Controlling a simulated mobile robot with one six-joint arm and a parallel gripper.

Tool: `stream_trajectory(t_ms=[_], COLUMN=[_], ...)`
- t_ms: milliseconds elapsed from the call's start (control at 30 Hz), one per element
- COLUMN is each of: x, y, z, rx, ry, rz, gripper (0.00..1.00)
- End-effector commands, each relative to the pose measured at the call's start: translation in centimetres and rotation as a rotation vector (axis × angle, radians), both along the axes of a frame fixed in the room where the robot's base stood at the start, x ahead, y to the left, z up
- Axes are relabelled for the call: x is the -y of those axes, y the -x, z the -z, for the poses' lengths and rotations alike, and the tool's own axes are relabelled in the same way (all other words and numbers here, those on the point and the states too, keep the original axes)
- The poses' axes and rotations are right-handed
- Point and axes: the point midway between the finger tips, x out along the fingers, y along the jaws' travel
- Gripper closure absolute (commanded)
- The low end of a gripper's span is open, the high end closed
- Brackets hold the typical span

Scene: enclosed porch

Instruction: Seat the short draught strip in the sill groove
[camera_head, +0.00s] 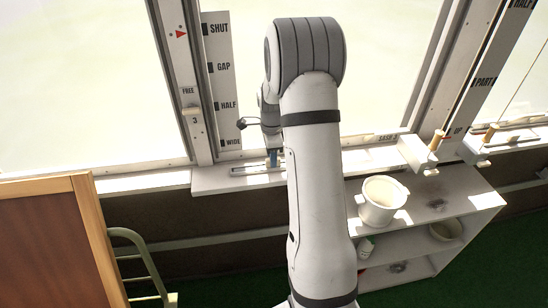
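My arm reaches forward over the window sill (215,180), and my gripper (273,151) points down at the sill, partly hidden behind my arm. A small blue piece (273,158) shows at its fingertips. I cannot tell whether it is the short draught strip or part of the gripper. A pale metal plate with a dark slot, seemingly the sill groove (243,171), lies along the sill just below the gripper. Its right end is hidden by my arm. I cannot make out whether the fingers are open or shut, or whether anything sits in the groove.
A labelled board (221,85) stands on the window post left of my gripper. A white shelf unit (470,206) with a white pot (381,201) stands at right. A wooden panel (45,235) and a green metal rail (133,260) are at lower left.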

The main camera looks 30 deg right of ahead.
Motion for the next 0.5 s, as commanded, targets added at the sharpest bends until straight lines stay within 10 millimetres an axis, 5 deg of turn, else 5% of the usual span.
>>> stream_trajectory(t_ms=[500], x=[0.0], y=[-0.1], z=[-9.9], rx=[0.003], ry=[0.001], rz=[-0.001], gripper=[0.65])
